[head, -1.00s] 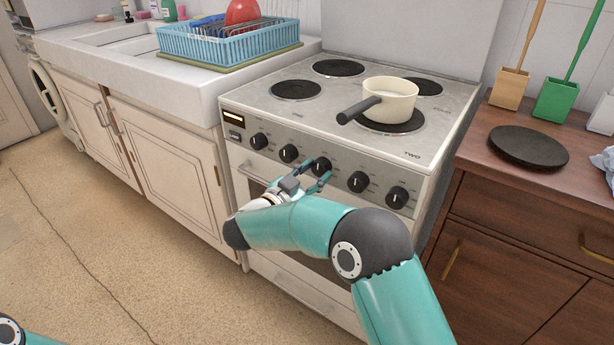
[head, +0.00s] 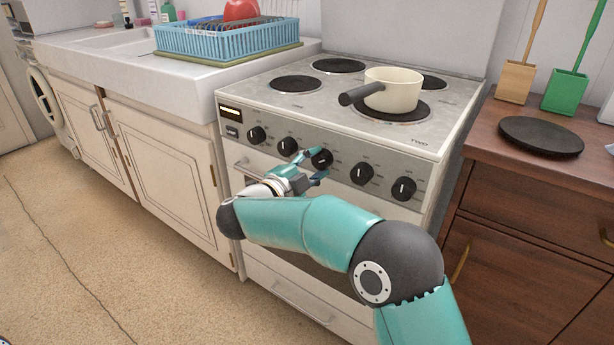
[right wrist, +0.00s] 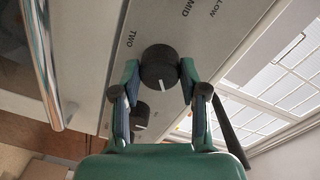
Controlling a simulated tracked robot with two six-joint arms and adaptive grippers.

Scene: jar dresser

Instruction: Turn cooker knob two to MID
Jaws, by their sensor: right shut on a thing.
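The cooker (head: 300,118) has a row of several black knobs on its front panel. My right gripper (head: 317,164) is shut on the middle knob (head: 322,158), one finger on each side. In the right wrist view the held knob (right wrist: 160,68) sits between the fingertips of my gripper (right wrist: 159,80). Its white mark points toward the bottom of that picture, slightly right. The word TWO is printed beside this knob, with MID and LOW farther up. TWO is also printed on the cooker top's front right corner in the head view. My left gripper is out of view.
A cream saucepan (head: 393,92) stands on the front right hotplate, its dark handle pointing left. A blue dish rack (head: 222,42) is on the counter at left. A dark round disc (head: 541,137) lies on the wooden dresser (head: 530,178) at right. Other knobs flank the held one.

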